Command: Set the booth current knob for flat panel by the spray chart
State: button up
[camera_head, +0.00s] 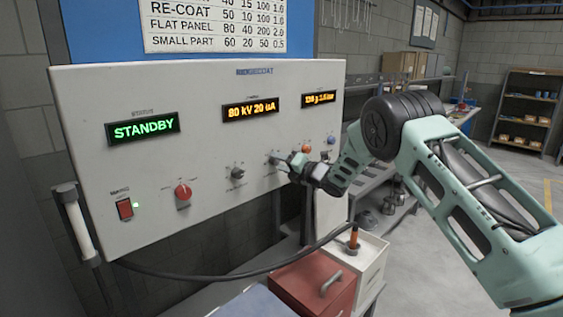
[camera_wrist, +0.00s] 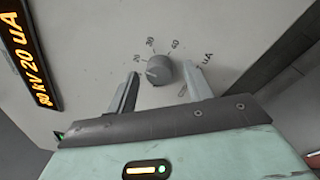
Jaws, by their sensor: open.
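The spray chart (camera_head: 215,25) is on a blue board at the top of the head view; its FLAT PANEL row reads 80, 40, 200, 2.0. The column headings are cut off. The middle display (camera_head: 250,110) reads 80 kV 20 uA. The current knob (camera_wrist: 160,70), grey and round with a uA scale around it, shows in the wrist view. My gripper (camera_wrist: 164,74) is open, with one finger on each side of the knob; I cannot tell whether they touch it. In the head view my gripper (camera_head: 284,164) is at the panel, largely hiding this knob.
The panel (camera_head: 90,185) also has a black knob (camera_head: 237,173) and a red knob (camera_head: 183,192) to the left, plus orange (camera_head: 306,149) and blue (camera_head: 331,139) controls to the right. The green display reads STANDBY. A red box (camera_head: 310,285) and black cable lie below.

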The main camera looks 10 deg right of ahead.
jog(key=c, duration=1)
jog(key=shift+o, duration=0.2)
jog(key=shift+f+b, duration=0.15)
jog(key=shift+b, duration=0.35)
